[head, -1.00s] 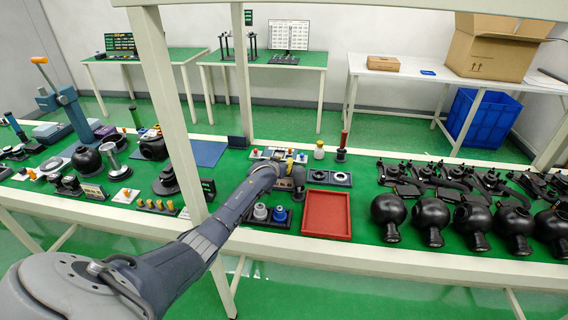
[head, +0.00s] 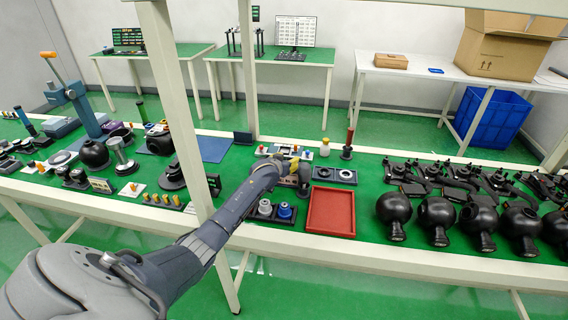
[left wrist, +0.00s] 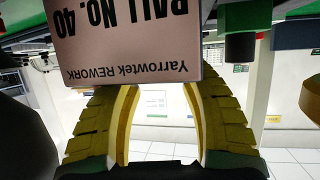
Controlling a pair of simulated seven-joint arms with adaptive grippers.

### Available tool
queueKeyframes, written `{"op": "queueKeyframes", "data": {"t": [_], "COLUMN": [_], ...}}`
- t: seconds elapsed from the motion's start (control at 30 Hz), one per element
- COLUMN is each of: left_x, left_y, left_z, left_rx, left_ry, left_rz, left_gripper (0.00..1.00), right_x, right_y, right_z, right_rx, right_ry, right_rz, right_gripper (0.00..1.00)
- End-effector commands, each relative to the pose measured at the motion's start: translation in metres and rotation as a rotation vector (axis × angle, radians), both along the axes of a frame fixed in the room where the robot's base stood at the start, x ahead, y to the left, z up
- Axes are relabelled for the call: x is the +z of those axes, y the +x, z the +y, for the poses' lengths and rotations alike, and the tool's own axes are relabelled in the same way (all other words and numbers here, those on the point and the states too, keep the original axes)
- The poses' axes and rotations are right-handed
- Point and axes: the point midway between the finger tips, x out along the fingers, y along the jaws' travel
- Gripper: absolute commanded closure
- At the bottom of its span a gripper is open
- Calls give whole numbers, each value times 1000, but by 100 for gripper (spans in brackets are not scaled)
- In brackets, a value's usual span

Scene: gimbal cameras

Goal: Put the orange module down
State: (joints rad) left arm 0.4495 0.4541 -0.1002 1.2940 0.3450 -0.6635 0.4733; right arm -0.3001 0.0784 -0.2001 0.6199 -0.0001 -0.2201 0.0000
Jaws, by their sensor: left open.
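I cannot make out an orange module for certain in either view. My left gripper (head: 298,172) is over the green bench behind the red tray, mostly hidden by its own wrist. In the left wrist view its two yellow ribbed fingers (left wrist: 160,105) are apart, with a clear gap between them. A pale card or plate (left wrist: 135,40) printed "BALL No. 40" and "Yarrowtek REWORK" covers the fingertip area; I cannot tell whether the fingers touch it. My right gripper is in neither view.
The red tray (head: 331,234) is empty, right of the arm. A holder with grey and blue parts (head: 285,212) stands beside it. Black round housings (head: 437,214) fill the right. A white upright post (head: 180,110) stands close left of my forearm.

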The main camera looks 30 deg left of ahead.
Motion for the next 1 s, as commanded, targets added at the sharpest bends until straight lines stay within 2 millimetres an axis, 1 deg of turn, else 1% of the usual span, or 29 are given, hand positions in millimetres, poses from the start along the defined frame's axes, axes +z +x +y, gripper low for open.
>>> {"op": "queueKeyframes", "data": {"t": [0.2,0.4,0.6,1.0], "left_x": [9,15,18,18], "left_y": [-22,-36,-42,-43], "left_z": [-4,-8,-8,-8], "left_rx": [0,-1,0,0], "left_ry": [1,-1,0,0], "left_rz": [0,-1,0,0], "left_gripper": [55,55,55,55], "right_x": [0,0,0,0], "right_y": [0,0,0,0], "right_z": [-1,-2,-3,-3], "right_rx": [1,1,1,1], "right_ry": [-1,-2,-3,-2], "right_rz": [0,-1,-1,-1], "right_gripper": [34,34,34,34]}}
